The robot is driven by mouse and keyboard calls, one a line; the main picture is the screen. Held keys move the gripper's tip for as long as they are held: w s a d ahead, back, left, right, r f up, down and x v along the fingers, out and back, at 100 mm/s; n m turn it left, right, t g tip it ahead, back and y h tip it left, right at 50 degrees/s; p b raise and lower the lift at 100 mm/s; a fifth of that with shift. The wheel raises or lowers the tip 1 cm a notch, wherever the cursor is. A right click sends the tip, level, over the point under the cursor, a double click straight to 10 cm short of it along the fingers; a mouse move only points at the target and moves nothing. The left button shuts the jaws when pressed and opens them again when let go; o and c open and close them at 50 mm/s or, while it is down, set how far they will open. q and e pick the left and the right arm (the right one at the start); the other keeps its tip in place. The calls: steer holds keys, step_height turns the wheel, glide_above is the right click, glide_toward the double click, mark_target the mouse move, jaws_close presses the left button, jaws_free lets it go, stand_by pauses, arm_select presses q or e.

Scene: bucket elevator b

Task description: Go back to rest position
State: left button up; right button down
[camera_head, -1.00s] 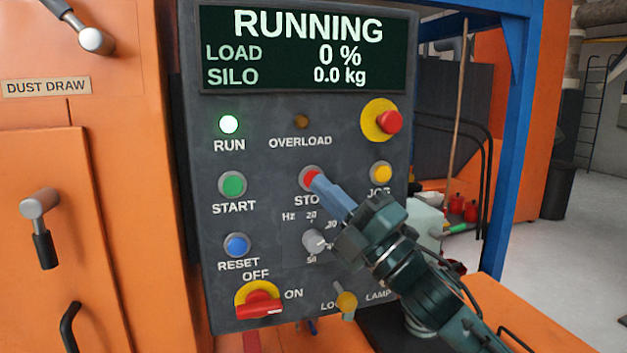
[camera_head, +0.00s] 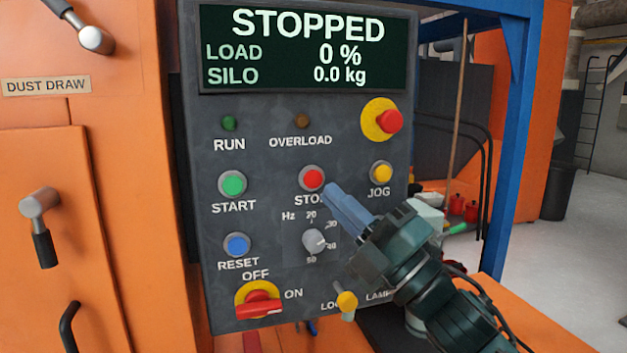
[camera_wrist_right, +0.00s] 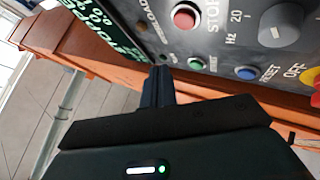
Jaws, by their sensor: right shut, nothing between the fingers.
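My right gripper (camera_head: 332,192) is shut and empty, its fingertips just below and to the right of the red STOP button (camera_head: 313,178), seemingly a little off the panel. The gripper covers part of the STOP label. In the right wrist view the shut fingers (camera_wrist_right: 158,72) point toward the panel, and the red STOP button (camera_wrist_right: 185,17) shows above them. The control panel (camera_head: 265,165) display (camera_head: 305,50) reads STOPPED, load 0 %, silo 0.0 kg. The RUN lamp (camera_head: 229,123) is dark. My left gripper is not in view.
Around the gripper are the speed knob (camera_head: 314,240), the yellow JOG button (camera_head: 381,173) and the red emergency stop (camera_head: 389,121). An orange cabinet with handles (camera_head: 40,205) stands at left. A blue post (camera_head: 515,120) rises at right, with open floor (camera_head: 595,230) beyond.

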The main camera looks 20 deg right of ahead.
stand_by(0.5)
